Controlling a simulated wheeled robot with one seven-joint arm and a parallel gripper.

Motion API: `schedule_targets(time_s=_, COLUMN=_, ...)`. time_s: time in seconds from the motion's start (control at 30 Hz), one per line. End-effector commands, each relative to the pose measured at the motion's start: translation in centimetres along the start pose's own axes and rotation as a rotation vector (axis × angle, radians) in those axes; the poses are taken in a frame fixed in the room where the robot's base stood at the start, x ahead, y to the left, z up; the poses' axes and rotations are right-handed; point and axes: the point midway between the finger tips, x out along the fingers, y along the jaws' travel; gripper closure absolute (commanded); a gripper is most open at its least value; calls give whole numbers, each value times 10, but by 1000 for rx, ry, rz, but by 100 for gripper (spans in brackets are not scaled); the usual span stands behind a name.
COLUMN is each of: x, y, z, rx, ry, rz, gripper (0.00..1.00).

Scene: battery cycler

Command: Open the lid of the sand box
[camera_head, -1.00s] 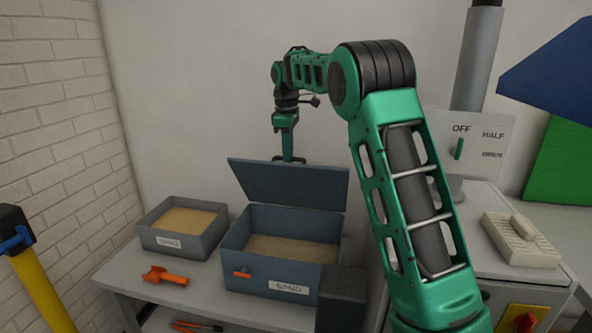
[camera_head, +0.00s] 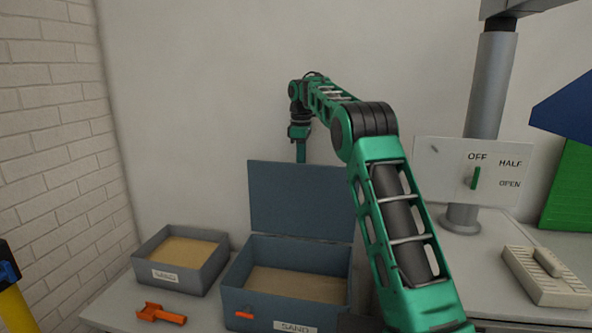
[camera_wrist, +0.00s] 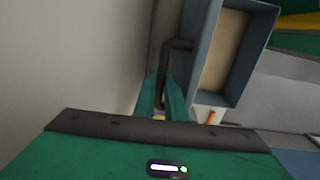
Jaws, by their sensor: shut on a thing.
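The sand box (camera_head: 238,303) is a blue-grey box with a "SAND" label, standing on the bench with sand showing inside. Its lid (camera_head: 300,200) stands raised at the back edge, close to upright. My gripper (camera_head: 300,156) is at the lid's top edge, left of its middle; the lid hides its fingertips in the head view. In the wrist view my gripper (camera_wrist: 160,98) is shut on a dark bent handle (camera_wrist: 178,46).
A smaller grey box of sand (camera_head: 211,270) and an orange scoop (camera_head: 160,314) are left of the sand box. A lever panel (camera_head: 475,172), a grey column (camera_head: 492,95) and a pale tray (camera_head: 545,280) are on the right. The wall is close behind the lid.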

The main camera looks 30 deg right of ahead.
Motion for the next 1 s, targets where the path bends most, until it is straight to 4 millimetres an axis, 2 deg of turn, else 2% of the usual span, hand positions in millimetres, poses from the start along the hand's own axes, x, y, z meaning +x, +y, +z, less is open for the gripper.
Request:
schedule_targets(time_s=0.03, x=-4, y=0, z=-6, rx=-10, ry=13, rz=11, gripper=100)
schedule_targets(time_s=0.37, x=-5, y=4, z=0, rx=-3, ry=13, rz=13, gripper=100)
schedule_targets(time_s=0.4, x=-5, y=4, z=1, rx=-3, ry=13, rz=13, gripper=80)
schedule_targets(time_s=0.43, x=-5, y=4, z=2, rx=-2, ry=12, rz=12, gripper=73)
schedule_targets(time_s=0.47, x=-5, y=4, z=3, rx=-1, ry=11, rz=11, gripper=71)
schedule_targets(time_s=0.8, x=-4, y=6, z=9, rx=8, ry=5, rz=6, gripper=71)
schedule_targets(time_s=1.0, x=-23, y=7, z=8, rx=7, ry=6, rz=8, gripper=71)
